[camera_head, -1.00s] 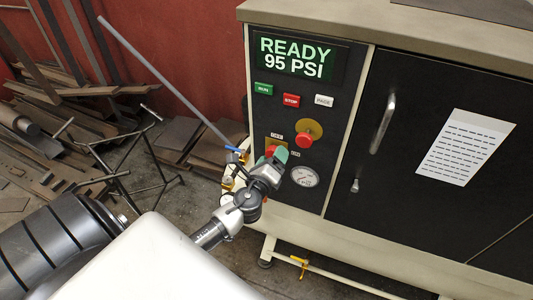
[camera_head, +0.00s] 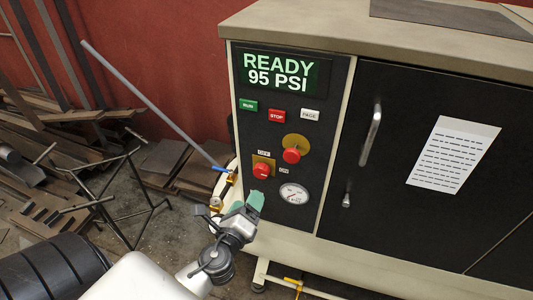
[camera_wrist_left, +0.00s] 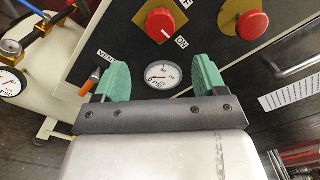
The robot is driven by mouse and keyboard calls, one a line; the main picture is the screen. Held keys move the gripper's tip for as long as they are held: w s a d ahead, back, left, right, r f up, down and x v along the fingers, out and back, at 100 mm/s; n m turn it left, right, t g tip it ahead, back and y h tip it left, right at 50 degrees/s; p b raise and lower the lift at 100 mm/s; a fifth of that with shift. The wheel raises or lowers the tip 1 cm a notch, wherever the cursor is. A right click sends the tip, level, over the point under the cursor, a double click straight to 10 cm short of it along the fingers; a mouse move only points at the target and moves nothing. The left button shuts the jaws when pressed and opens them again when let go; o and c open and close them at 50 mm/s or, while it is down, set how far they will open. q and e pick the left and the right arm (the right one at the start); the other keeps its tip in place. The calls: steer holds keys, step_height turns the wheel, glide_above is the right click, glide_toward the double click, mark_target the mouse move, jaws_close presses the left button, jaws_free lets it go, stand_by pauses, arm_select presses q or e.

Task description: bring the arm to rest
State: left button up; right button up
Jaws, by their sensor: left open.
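My left gripper (camera_head: 256,200) is in front of the lower left of the machine's control panel (camera_head: 322,122). In the left wrist view its two green fingers (camera_wrist_left: 160,80) are spread apart with nothing between them but a view of the gauge (camera_wrist_left: 163,75) behind. The gripper is open and empty. In the head view it is left of the pressure gauge (camera_head: 293,193) and below the red rotary switch (camera_head: 262,171). Whether the fingers touch the panel cannot be told, but they look apart from it. My right gripper is not in view.
The panel has a lit READY 95 PSI display (camera_head: 283,72), green, red and white buttons, and a red emergency knob (camera_head: 291,155). A closed black door (camera_head: 450,110) is at right. Scrap metal lies behind.

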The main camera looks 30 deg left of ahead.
arm_select(q)
steer(key=s+f+n+g+h, duration=0.1)
steer(key=s+f+n+g, duration=0.2)
steer(key=f, duration=0.7)
steer(key=s+f+n+g, duration=0.3)
steer(key=s+f, duration=0.1)
steer(key=f, duration=0.7)
steer(key=s+f+n+g+h, duration=0.1)
steer(key=s+f+n+g, duration=0.2)
steer(key=f, duration=0.7)
steer(key=s+d+f+n+g, duration=0.2)
steer(key=s+f+n, duration=0.2)
steer(key=s, duration=0.4)
steer(key=s+d+f+n+g+h, duration=0.1)
steer(key=s+d+f+n+g, duration=0.1)
steer(key=s+f, duration=0.4)
steer(key=s+d+f+n+g+h, duration=0.1)
steer(key=s+f+n, duration=0.4)
steer(key=s, duration=0.5)
steer(key=shift+s+d+f+n+g, duration=0.25)
steer(key=shift+d+f+n+g, duration=0.25)
steer(key=shift+g, duration=0.7)
